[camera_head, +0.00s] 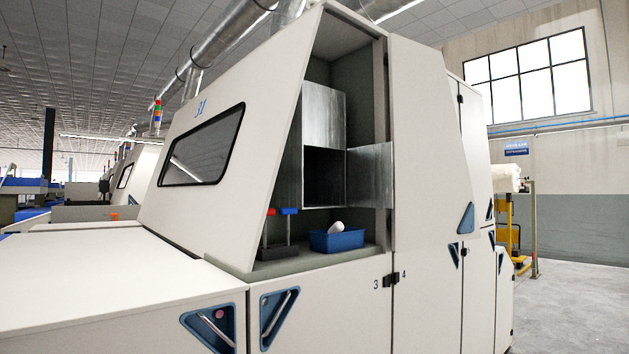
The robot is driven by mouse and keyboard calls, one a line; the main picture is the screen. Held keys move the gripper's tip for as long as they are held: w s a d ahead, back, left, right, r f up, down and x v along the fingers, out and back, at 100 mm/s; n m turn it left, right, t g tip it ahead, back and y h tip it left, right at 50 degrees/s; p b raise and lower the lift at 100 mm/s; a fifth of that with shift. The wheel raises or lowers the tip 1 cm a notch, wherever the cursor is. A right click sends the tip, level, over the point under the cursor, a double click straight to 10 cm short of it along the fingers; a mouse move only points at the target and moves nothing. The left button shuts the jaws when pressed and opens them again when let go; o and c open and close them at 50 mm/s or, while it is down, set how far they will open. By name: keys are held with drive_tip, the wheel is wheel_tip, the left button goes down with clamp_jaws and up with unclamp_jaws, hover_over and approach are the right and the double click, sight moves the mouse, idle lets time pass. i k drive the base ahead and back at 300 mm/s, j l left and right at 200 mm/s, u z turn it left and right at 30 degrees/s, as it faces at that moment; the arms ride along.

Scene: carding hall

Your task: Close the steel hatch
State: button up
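The steel hatch (370,176) is a bare grey metal panel inside the open bay of the cream machine. It stands swung out to the right of a dark square opening (324,180), so the hatch is open. The opening sits below a steel duct face (324,117). The hatch's right edge reaches the bay's right-hand frame in the picture; I cannot tell if they touch. No handle or latch can be made out on it. My gripper is not in view.
A blue bin (336,240) with a white item (336,227) stands on the bay's ledge below the opening. Red- and blue-topped upright parts (290,211) stand to its left. A tall cream panel (428,140) flanks the bay on the right. Floor (570,310) shows clear at far right.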

sight(371, 169)
drive_tip(key=i+l+u, duration=0.1)
drive_tip(key=l+u, duration=1.1)
drive_tip(key=l, duration=0.15)
drive_tip(key=l+u, duration=0.4)
drive_tip(key=k+l, duration=0.1)
drive_tip(key=l, duration=0.3)
drive_tip(key=k+l+u, duration=0.1)
drive_tip(key=l, duration=0.3)
drive_tip(key=k+l, duration=0.15)
drive_tip(key=l, duration=0.25)
drive_tip(key=k+l, duration=0.1)
drive_tip(key=l, duration=0.3)
drive_tip(key=k+l+u, duration=0.1)
drive_tip(key=l, duration=0.3)
drive_tip(key=k, duration=0.7)
